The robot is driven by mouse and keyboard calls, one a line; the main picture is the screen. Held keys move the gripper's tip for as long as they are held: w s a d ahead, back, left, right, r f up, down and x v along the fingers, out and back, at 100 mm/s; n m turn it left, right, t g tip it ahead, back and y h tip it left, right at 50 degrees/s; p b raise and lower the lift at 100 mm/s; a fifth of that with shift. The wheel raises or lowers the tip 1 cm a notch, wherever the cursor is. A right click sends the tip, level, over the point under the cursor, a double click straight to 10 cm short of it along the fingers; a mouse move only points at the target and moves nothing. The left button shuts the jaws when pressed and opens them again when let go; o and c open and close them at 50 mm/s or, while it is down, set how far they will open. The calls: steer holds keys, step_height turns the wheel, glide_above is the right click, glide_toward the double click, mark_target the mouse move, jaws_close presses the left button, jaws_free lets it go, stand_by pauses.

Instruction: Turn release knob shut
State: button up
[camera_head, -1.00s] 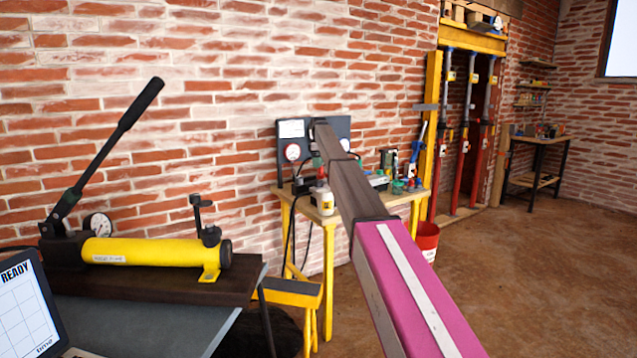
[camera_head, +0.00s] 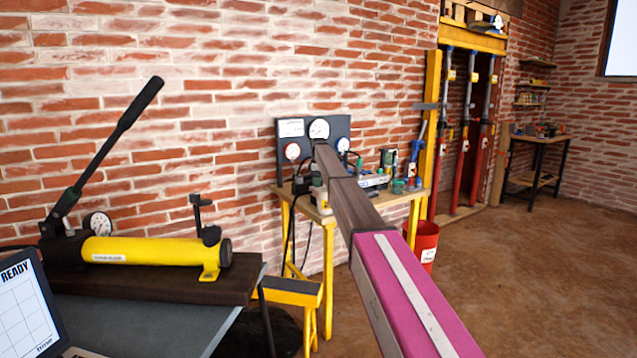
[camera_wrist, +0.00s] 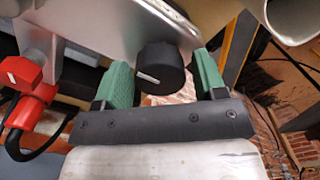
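A round black knob (camera_wrist: 160,68) with a white line on its face sits on a grey metal plate (camera_wrist: 120,25) in the wrist view. My gripper (camera_wrist: 163,66) has two green fingers, one on each side of the knob.
A gauge panel (camera_head: 292,130) stands at the back of the bench. Red fittings (camera_wrist: 22,75) and a black hose are left of the gripper. A yellow hand pump (camera_head: 150,250) with a long black lever stands at left. A red bucket (camera_head: 425,240) stands beside the bench.

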steer(key=c, duration=0.6)
steer(key=shift+m, duration=0.3)
steer(key=m, duration=0.8)
steer(key=shift+m, duration=0.4)
steer(key=m, duration=0.4)
steer(key=shift+m, duration=2.2)
